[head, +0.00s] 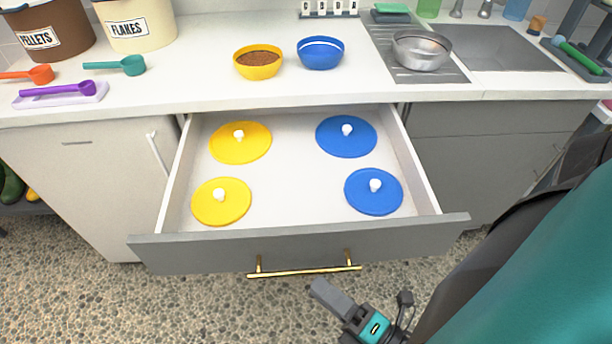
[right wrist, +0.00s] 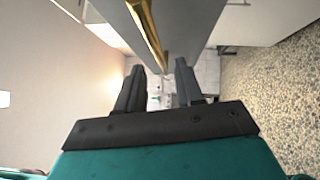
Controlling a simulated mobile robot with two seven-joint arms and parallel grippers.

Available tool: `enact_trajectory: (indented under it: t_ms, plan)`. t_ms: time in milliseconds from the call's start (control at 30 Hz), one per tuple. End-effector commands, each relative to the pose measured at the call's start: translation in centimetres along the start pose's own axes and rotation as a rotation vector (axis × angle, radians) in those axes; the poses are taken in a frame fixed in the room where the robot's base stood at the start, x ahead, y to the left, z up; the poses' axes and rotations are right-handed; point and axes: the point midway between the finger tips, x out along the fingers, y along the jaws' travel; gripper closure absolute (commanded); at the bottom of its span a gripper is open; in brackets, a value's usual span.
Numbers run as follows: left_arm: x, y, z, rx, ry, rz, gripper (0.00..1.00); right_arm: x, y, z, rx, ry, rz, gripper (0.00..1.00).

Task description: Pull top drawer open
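The grey top drawer (head: 300,250) stands pulled well out from under the white counter. Its brass bar handle (head: 305,271) runs along the front face; it also shows in the right wrist view (right wrist: 147,33). Inside the drawer lie two yellow lids (head: 240,142) and two blue lids (head: 346,136), each with a white knob. My right gripper (head: 328,292) is just below and in front of the handle's right end. In the right wrist view its two fingers (right wrist: 160,85) are apart with nothing held between them, and the handle is beyond them. My left gripper is not in view.
On the counter (head: 200,85) stand a yellow bowl (head: 258,62) of brown food, a blue bowl (head: 320,52), a metal bowl (head: 421,50) by the sink, scoops and labelled canisters. A white cabinet door (head: 80,180) is at the left. The pebbled floor before the drawer is clear.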

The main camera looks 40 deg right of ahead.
Motion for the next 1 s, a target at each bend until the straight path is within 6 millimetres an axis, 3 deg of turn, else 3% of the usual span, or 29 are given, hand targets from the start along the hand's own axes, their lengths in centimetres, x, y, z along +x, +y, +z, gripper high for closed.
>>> enact_trajectory:
  t_ms: [33,200,400,1000]
  plan:
    - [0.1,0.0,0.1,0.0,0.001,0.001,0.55,-1.4,-0.2,0.0,0.0,0.0,-0.007,0.64]
    - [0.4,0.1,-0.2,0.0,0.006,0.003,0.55,-4.7,-0.2,0.0,0.0,0.001,-0.004,0.64]
    - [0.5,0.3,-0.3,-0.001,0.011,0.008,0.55,-6.8,-0.1,0.0,0.0,0.001,-0.002,0.64]
    - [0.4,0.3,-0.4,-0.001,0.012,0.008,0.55,-7.2,0.0,0.0,0.0,0.001,0.001,0.64]
